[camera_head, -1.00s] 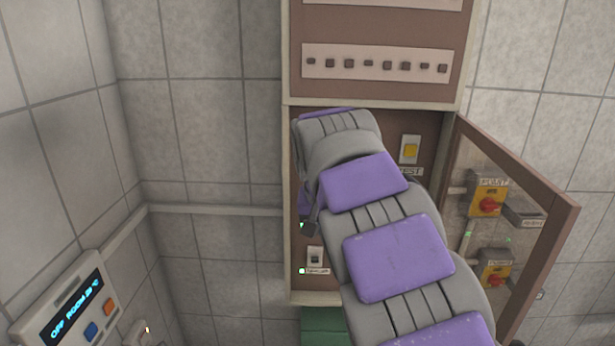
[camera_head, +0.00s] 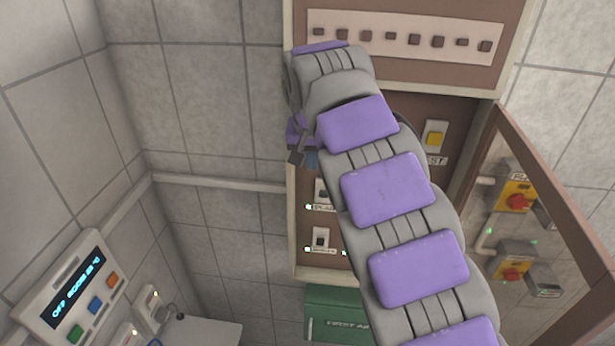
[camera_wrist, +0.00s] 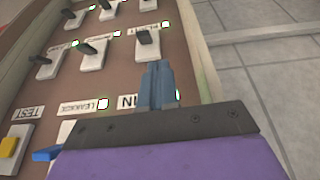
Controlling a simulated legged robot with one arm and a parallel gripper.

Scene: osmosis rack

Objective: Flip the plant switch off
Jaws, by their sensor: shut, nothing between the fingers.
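The plant switch is a dark lever on a white plate (camera_wrist: 150,48) in the wrist view, with a small label above it that seems to read PLANT and a lit green lamp. In the head view, the switch (camera_head: 321,190) is partly hidden by my arm, and its label is cut off after PLA. My gripper (camera_wrist: 158,70) is shut and empty, its blue fingers just below the plant switch in the wrist view. I cannot tell whether they touch it. In the head view my gripper (camera_head: 300,158) is at the cabinet's left edge, above the switch.
Several similar switches share the panel, including one (camera_head: 320,238) below the plant switch. A yellow test button (camera_head: 435,137) is to the right. The glazed cabinet door (camera_head: 555,185) stands open at right. A wall controller (camera_head: 80,292) is at lower left, a green box (camera_head: 335,310) below.

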